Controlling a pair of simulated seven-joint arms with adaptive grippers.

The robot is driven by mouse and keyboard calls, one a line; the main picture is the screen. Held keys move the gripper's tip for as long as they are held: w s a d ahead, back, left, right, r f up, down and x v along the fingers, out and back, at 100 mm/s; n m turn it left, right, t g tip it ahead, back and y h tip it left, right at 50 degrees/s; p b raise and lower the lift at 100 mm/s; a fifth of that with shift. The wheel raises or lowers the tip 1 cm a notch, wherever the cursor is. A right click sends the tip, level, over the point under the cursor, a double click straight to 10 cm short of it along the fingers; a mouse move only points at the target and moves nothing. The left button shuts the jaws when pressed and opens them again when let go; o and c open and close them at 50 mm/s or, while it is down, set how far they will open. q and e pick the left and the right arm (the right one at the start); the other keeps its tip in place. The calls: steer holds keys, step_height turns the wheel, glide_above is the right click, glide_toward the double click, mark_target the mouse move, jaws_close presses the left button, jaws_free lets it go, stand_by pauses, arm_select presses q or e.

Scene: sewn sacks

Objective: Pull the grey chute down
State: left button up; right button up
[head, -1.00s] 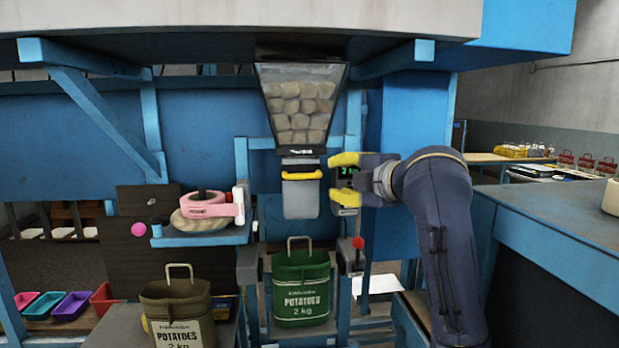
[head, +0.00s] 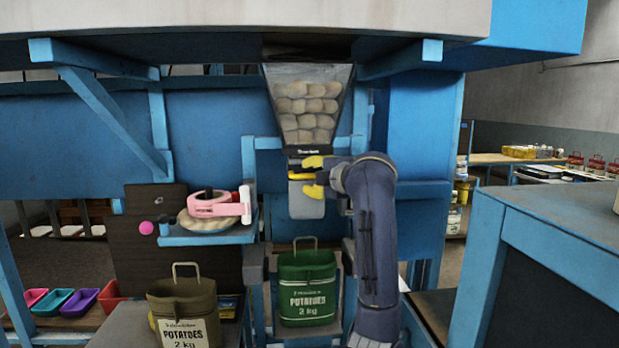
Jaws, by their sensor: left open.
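The grey chute (head: 306,209) hangs below the hopper, upright, with a yellow handle (head: 299,177) across its upper front. My left gripper (head: 309,176) is at the right part of the handle, pointing left. Its yellow fingers are open, one above the handle's level and one below it. I cannot tell whether they touch the handle. The gripper hides the chute's upper right part. My right gripper is not in view.
The hopper (head: 308,105) holds several potatoes. A green potato sack (head: 306,290) stands open below the chute; a brown sack (head: 187,315) is at front left. A blue bench (head: 550,240) is at right.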

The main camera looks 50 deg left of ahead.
arm_select(q)
steer(key=shift+x, duration=0.85)
steer(key=shift+c, duration=0.5)
jaws_close()
